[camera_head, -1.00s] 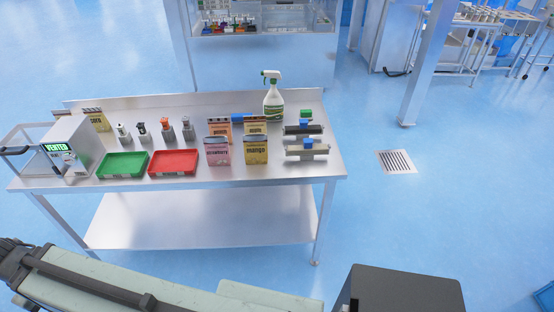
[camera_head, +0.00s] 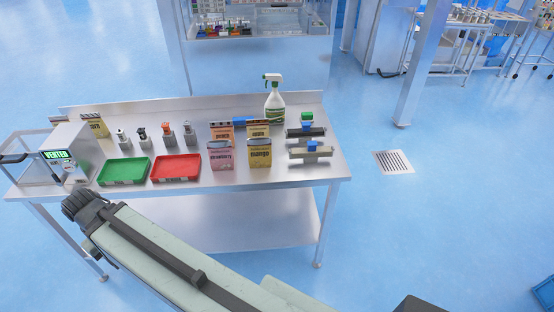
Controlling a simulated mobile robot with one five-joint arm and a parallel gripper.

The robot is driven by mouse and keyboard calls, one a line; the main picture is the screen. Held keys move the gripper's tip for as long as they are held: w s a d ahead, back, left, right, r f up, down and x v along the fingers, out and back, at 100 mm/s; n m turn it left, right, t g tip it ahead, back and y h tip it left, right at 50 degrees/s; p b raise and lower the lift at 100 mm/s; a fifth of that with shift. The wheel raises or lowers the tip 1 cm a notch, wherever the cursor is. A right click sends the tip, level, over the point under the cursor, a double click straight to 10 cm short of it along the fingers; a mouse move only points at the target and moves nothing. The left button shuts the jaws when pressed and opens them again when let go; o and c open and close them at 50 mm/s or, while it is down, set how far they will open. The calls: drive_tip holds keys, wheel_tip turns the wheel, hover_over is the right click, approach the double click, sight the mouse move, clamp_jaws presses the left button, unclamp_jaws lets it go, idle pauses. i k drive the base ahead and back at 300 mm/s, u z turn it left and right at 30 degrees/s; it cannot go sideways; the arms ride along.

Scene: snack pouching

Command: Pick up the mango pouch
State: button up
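The mango pouch (camera_head: 259,155) is yellow with a dark top and stands upright at the front of the steel table (camera_head: 221,185), right of centre. A pink pouch (camera_head: 220,157) stands just left of it. An orange pouch (camera_head: 222,131) and another yellow pouch (camera_head: 258,128) stand behind these two. My arm reaches up from the bottom of the view towards the table's front left. Its dark far end shows below the green tray, well left of the mango pouch. I cannot make out gripper fingers there.
A green tray (camera_head: 124,182) and a red tray (camera_head: 175,180) lie left of the pouches. A spray bottle (camera_head: 274,105) stands behind, and grey rollers with blue parts (camera_head: 311,147) lie right. A machine with a green display (camera_head: 72,154) stands at the left end. The floor right of the table is clear.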

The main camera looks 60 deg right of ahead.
sight(260, 155)
drive_tip(key=z, duration=0.25)
drive_tip(key=i, duration=1)
drive_tip(key=u, duration=0.1)
